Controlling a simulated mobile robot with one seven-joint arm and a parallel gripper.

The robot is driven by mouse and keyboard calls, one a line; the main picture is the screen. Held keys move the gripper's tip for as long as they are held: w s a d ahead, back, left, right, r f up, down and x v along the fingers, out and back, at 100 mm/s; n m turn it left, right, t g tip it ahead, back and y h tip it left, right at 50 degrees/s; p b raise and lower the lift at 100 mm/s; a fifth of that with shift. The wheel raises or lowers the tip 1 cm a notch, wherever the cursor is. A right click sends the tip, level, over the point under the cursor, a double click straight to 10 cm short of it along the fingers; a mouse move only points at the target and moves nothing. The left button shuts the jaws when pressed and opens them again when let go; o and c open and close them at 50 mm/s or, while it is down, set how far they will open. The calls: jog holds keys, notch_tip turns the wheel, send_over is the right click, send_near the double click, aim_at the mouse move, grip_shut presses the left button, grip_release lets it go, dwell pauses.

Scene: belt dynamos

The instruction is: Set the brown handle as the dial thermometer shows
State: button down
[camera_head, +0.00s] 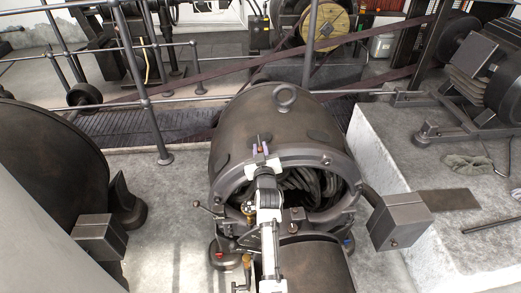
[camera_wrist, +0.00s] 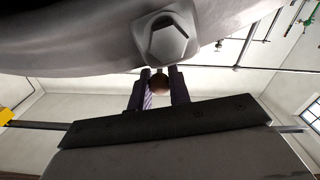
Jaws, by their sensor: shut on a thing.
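The brown handle (camera_wrist: 157,86) shows as a small rounded brown end between the two dark fingers of my gripper (camera_wrist: 160,88) in the wrist view. The fingers are shut on it, just below a large hex bolt on the machine casing. In the head view my gripper (camera_head: 263,150) is at the top front rim of the dark round dynamo (camera_head: 265,110), and a small brown tip (camera_head: 259,138) shows at its fingers. The rest of the handle is hidden by my gripper. I cannot make out a dial thermometer or its reading in either view.
A dark lever with a ball end (camera_head: 196,203) sticks out left of my arm. A dark box (camera_head: 401,220) juts out at the dynamo's right. A pale plinth (camera_head: 390,150) stands further right. Metal railings (camera_head: 143,95) and a belt run behind.

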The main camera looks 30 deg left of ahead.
jog(key=shift+v, duration=0.85)
jog(key=c, duration=1.3)
grip_release()
jog(key=b+v, duration=0.3)
jog(key=v, duration=1)
jog(key=shift+s+d, duration=0.25)
jog(key=shift+d, duration=0.05)
